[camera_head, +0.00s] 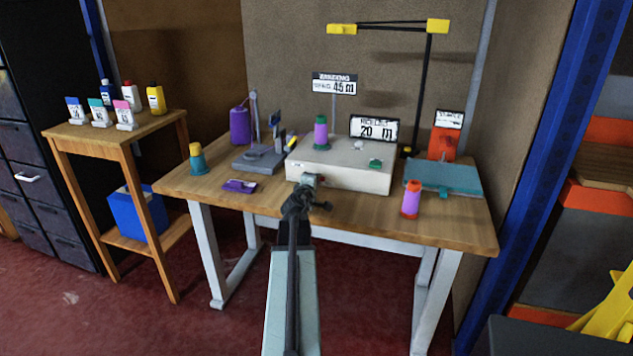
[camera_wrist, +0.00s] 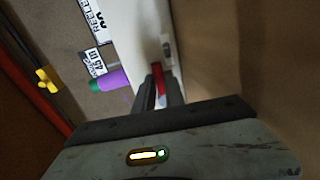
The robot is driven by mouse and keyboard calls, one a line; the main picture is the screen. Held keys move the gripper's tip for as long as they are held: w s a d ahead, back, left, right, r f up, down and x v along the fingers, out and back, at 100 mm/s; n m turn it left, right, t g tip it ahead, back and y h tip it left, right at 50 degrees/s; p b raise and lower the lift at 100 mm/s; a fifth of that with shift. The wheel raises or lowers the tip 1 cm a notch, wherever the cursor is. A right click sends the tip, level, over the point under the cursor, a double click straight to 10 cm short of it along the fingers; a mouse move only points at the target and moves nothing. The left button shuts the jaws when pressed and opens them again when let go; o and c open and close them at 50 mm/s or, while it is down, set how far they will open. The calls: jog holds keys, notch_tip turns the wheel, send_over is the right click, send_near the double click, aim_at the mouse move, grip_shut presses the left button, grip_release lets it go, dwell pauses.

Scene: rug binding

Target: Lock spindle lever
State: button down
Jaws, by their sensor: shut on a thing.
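A cream winding machine (camera_head: 345,178) stands on the workbench, with a purple spool on a green base (camera_head: 320,132) on its top. My gripper (camera_head: 306,188) is at the machine's front left corner. In the wrist view my gripper (camera_wrist: 161,92) is shut on a narrow red lever (camera_wrist: 157,74) beside the machine's pale face (camera_wrist: 139,45). The purple spool also shows there (camera_wrist: 112,80), left of the fingers. In the head view my gripper mostly hides the lever, so its exact angle is unclear.
A grey device (camera_head: 258,160) and a purple item (camera_head: 240,186) lie left of the machine. A teal plate (camera_head: 443,178) and a red-purple spool (camera_head: 411,199) are to its right. Signs (camera_head: 375,129) stand behind. A side table (camera_head: 115,127) holds several bottles. The bench's front right is mostly clear.

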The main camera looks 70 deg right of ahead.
jog(key=c, duration=1.4)
grip_release()
jog(key=p+v, duration=0.1)
jog(key=v, duration=0.7)
jog(key=shift+p, duration=0.3)
jog(key=shift+d, duration=0.1)
